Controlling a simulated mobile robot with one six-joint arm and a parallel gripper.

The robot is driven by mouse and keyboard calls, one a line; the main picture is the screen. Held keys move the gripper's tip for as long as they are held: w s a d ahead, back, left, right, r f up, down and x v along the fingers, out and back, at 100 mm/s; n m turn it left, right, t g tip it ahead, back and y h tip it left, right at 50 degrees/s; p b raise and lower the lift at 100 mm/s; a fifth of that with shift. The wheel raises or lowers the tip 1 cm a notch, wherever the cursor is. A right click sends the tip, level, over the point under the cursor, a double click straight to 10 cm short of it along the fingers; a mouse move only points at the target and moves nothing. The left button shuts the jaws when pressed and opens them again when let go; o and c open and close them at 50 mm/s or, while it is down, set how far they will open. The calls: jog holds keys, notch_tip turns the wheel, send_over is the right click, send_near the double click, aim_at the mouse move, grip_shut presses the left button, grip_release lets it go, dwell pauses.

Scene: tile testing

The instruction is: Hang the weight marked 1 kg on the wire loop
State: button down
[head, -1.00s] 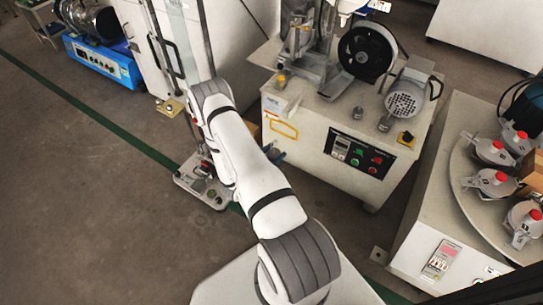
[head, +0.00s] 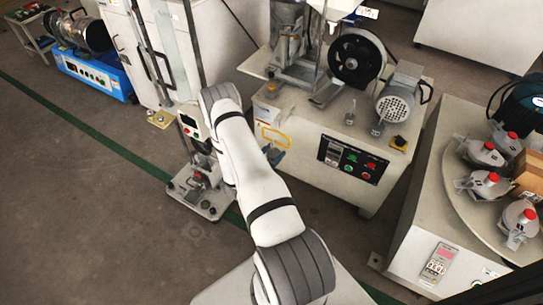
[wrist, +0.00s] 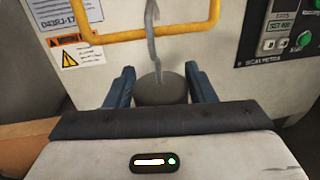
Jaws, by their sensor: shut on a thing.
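The yellow wire loop (head: 274,136) sticks out from the front of the pale machine. It also shows at the top of the wrist view (wrist: 130,35). My gripper (wrist: 161,83) has blue fingers, shut on the sides of a dark grey round weight (wrist: 162,92). The weight's thin grey hook rises from its top and crosses the loop's lower bar in the wrist view. I cannot tell whether the hook is over the bar or only in front of it. No mark on the weight is readable. In the head view my arm hides most of the gripper, and the weight is not clear.
The machine's front has a control panel (head: 352,160) to the right of the loop. A metal stand (head: 200,190) is on the floor left of my arm. A round table (head: 470,205) with several red-topped pots is at right. Open floor lies at left.

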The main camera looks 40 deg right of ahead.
jog(key=shift+x, duration=0.75)
jog(key=shift+w+f, duration=0.1)
jog(key=shift+w, duration=0.05)
jog(key=shift+f+b, duration=0.6)
jog(key=shift+b, duration=0.15)
jog(key=shift+f+b, duration=0.35)
jog(key=shift+f, duration=0.1)
jog(key=c, duration=0.6)
grip_release()
jog(key=shift+o, duration=0.2)
jog(key=p+v, duration=0.2)
jog(key=v, duration=0.5)
jog(key=shift+a, duration=0.4)
